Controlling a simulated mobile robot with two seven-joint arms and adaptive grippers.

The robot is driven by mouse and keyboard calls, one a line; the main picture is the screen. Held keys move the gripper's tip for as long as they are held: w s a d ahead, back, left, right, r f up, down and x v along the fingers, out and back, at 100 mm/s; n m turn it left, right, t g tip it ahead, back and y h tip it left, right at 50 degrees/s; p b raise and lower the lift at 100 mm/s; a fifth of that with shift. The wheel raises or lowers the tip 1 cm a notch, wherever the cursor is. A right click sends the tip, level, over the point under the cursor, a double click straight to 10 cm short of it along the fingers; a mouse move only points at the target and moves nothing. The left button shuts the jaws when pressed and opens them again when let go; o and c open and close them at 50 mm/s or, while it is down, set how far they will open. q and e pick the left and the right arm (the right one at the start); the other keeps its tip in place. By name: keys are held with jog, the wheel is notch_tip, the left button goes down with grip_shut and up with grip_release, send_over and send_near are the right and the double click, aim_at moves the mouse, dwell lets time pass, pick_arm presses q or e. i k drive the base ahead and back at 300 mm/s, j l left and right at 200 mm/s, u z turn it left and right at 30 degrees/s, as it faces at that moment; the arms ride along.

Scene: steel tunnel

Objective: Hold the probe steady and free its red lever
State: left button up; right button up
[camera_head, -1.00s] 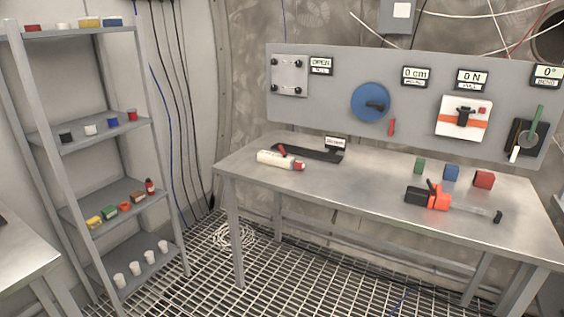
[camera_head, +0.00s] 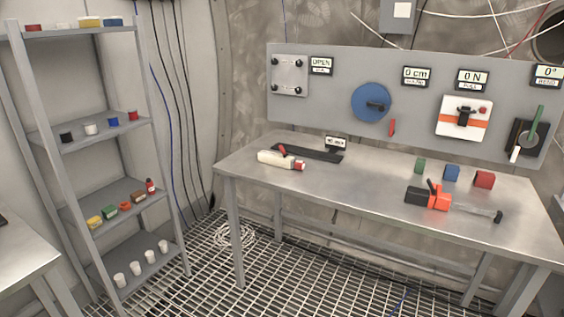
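The probe is likely the cream cylinder (camera_head: 270,159) lying on the left part of the steel table. It has a red end cap on its right end and a small red lever (camera_head: 282,150) on its upper side. It lies in front of a flat black tray (camera_head: 318,154); I cannot tell whether they touch. Another tool, with a black and orange body (camera_head: 428,197) and a thin rod, lies at the table's front right. Neither gripper is in view.
Green (camera_head: 420,166), blue (camera_head: 451,172) and red (camera_head: 484,179) blocks stand on the table (camera_head: 355,193). Behind it a grey panel (camera_head: 335,105) carries a blue wheel (camera_head: 371,102) and displays. A shelf rack (camera_head: 110,130) stands left. The table's middle is clear.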

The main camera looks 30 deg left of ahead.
aim_at(284, 153)
jog(key=i+j, duration=0.35)
jog(key=j, duration=0.15)
jog(key=i+j, duration=0.35)
jog(key=j, duration=0.2)
jog(key=i+j, duration=0.3)
jog(key=j, duration=0.2)
jog(key=i+j, duration=0.35)
jog(key=j, duration=0.15)
jog(key=i+j, duration=0.35)
jog(key=j, duration=0.15)
jog(key=i+j, duration=0.35)
jog(key=j, duration=0.2)
